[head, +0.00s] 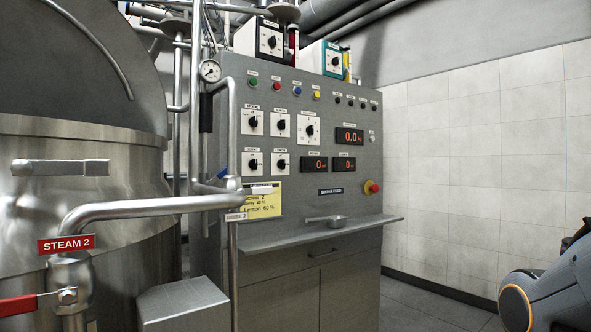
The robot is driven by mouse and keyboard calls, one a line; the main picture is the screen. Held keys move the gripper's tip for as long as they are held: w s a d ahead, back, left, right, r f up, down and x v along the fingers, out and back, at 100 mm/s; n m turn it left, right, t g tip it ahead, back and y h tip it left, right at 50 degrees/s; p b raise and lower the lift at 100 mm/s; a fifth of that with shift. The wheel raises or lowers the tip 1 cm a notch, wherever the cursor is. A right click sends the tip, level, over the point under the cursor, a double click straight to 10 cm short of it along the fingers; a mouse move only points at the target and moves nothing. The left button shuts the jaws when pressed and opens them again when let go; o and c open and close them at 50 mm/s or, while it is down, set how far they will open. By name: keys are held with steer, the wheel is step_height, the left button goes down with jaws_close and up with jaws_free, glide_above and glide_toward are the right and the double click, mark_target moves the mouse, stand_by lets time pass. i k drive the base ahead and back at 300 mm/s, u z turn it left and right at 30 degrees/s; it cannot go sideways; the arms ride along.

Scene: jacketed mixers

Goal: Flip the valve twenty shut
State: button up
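A valve with a red lever (22,305) is on the steam pipe at the lower left, under a red tag reading "STEAM 2" (67,244). Its lever points left, roughly level, across the upright pipe, and its far end is cut off by the picture edge. No tag reading twenty is legible. A small blue part (222,173) shows on the pipes in front of the panel; I cannot tell whether it is a valve handle. My arm shows at the lower right, far from the red lever; my gripper is not in view.
A large steel vessel (120,165) fills the left. A bent pipe (150,207) crosses before it. A grey control panel (300,110) with knobs, displays and a red stop button (371,187) stands mid-picture; a scoop (335,221) lies on its shelf. Floor is clear at right.

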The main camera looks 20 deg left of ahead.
mark_target(223, 172)
steer(key=z, duration=0.85)
steer(key=i, duration=0.95)
steer(key=u, duration=1.7)
